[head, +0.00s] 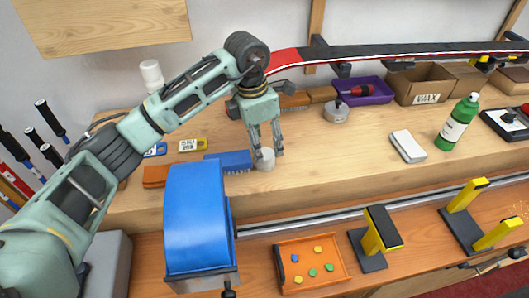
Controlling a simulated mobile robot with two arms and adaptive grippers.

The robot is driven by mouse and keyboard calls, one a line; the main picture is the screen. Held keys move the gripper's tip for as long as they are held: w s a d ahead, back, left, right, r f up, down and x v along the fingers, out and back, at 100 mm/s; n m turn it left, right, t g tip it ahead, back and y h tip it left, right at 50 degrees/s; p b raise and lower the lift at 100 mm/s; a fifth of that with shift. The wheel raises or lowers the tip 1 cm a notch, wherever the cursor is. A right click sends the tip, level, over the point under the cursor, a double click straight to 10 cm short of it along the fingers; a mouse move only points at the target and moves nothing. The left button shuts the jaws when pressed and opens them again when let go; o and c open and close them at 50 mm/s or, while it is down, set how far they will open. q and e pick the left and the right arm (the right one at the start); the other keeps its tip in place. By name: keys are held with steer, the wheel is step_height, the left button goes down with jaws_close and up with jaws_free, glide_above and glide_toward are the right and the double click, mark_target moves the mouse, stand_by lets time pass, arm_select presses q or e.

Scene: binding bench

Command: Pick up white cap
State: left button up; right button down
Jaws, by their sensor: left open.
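A small white round piece that looks like the white cap (265,161) sits on the wooden bench shelf, right of a blue brush. My left gripper (269,153) points down over it from above, with its fingers apart. The fingertips are at about the piece's top in the head view; I cannot tell whether they touch it. The fingers hide part of the piece. My right gripper is not in view.
A blue brush (230,160) lies close left of the gripper. A blue padded block (197,218) stands in front. An orange tray (337,277) holds several small coloured pieces.

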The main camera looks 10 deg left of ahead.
mark_target(264, 152)
arm_select(q)
steer(key=shift+d+f+p, duration=0.25)
steer(key=shift+f+p, duration=0.5)
steer(key=shift+f, duration=0.4)
steer(key=shift+w+f, duration=0.25)
steer(key=shift+f, duration=1)
steer(key=c, duration=0.7)
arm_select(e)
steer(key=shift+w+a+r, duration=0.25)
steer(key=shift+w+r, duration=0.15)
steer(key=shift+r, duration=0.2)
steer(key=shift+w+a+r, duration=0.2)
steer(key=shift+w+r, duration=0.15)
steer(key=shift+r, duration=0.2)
